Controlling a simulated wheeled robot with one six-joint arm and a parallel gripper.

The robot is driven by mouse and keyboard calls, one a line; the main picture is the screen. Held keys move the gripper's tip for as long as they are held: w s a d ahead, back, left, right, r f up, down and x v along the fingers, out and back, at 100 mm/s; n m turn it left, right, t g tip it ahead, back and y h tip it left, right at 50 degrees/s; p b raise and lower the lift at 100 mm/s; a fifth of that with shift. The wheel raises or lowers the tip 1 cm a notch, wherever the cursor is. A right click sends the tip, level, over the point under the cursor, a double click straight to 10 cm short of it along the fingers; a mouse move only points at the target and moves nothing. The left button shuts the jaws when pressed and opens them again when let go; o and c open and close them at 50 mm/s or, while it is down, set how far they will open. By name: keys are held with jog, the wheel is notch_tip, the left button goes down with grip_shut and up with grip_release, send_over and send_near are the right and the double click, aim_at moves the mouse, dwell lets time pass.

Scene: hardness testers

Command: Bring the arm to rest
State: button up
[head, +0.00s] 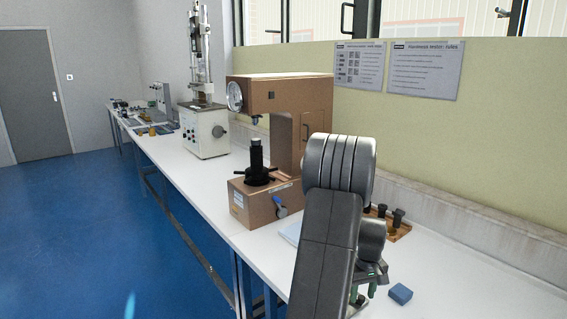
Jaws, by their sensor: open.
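My arm rises from the bottom of the head view, a dark grey link that bends over at a thick ribbed joint. My gripper (363,291) is low behind the arm, pointing down above the white bench (455,293). Its green-tipped fingers are partly hidden by the arm link. It is open, and I see nothing held between the fingers. A small blue block (400,293) lies on the bench just right of the gripper, apart from it.
A brown hardness tester (287,90) stands left of my arm. A wooden holder (398,230) with dark pieces sits behind the gripper. A tall white tester (203,130) and smaller items stand farther along. The blue floor (80,220) at left is clear.

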notch_tip(320, 180, up, 13)
notch_tip(320, 180, down, 14)
jog(key=shift+s+r, duration=0.1)
jog(key=shift+r, duration=0.1)
jog(key=m, duration=0.2)
jog(key=s+a+m+p, duration=0.1)
jog(key=m, duration=0.1)
jog(key=shift+a+r, duration=0.1)
jog(key=shift+r, duration=0.05)
jog(key=m, duration=0.1)
jog(key=a+m+p, duration=0.1)
jog(key=m, duration=0.3)
jog(key=shift+s+a, duration=0.2)
jog(key=shift+a, duration=0.1)
jog(key=m+p, duration=0.1)
jog(key=m, duration=0.1)
jog(key=a+m+p, duration=0.1)
jog(key=shift+a+m, duration=0.15)
jog(key=shift+m, duration=0.25)
jog(key=m, duration=0.1)
jog(key=m+p, duration=0.1)
jog(key=a+m, duration=0.1)
jog(key=shift+w+m+p, duration=0.3)
jog(key=shift+p, duration=0.1)
jog(key=shift+r, duration=0.55)
